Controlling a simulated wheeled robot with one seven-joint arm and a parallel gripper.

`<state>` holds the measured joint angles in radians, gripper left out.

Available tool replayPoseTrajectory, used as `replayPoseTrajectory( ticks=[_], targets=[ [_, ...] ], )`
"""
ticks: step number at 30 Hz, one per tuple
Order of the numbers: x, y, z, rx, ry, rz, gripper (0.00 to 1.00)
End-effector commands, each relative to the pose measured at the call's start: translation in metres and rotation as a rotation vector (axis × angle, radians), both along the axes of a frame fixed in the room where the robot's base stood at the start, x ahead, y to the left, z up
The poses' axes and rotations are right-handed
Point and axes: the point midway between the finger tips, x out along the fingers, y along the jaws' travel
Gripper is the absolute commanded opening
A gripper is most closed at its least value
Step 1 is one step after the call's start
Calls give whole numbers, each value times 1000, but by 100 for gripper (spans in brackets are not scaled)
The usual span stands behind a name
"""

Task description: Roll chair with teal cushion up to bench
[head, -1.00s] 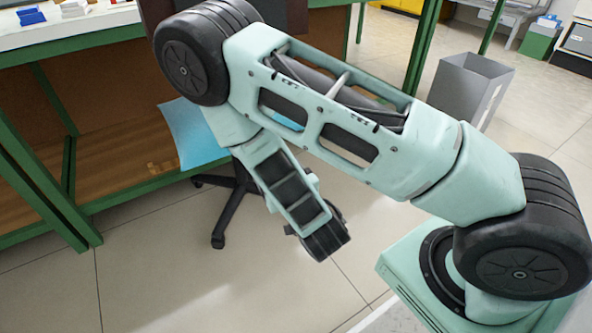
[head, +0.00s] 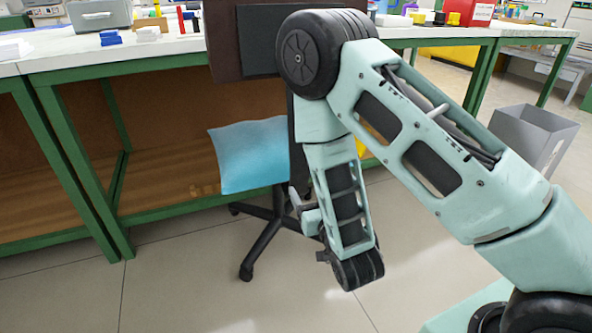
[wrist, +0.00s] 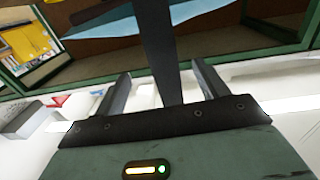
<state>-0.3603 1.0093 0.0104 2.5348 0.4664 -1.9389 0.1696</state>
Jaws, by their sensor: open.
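The chair has a teal cushion (head: 250,155), a dark backrest (head: 226,40) and a black wheeled base (head: 265,230). It stands at the front of the bench (head: 160,48), with the cushion overlapping the open space under the bench top in the head view. My gripper (wrist: 162,78) is open, and the chair's dark back post (wrist: 158,45) shows between its two fingers in the wrist view. I cannot tell whether a finger touches it. The cushion also shows at the top of the wrist view (wrist: 110,18). My arm hides part of the chair in the head view.
The bench has green legs (head: 85,170) and a wooden lower shelf. A grey bin (head: 535,135) stands on the floor at right. A grey case (head: 100,14) and small items sit on the bench top. The tiled floor in front is clear.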

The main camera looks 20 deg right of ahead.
Motion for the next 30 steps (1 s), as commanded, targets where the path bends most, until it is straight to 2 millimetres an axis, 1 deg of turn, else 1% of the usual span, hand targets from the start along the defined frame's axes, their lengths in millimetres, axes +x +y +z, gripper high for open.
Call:
replayPoseTrajectory(
  ticks=[1,12,13,17,24,30],
  targets=[
    [4,1,-6,3,-5,1,73],
    [24,-1,-6,2,-5,2,73],
    [31,-2,-3,2,-4,1,73],
    [57,-4,-1,1,-5,1,73],
    [101,-7,-2,1,-3,1,73],
    [127,-8,-2,0,-1,1,73]
  ],
)
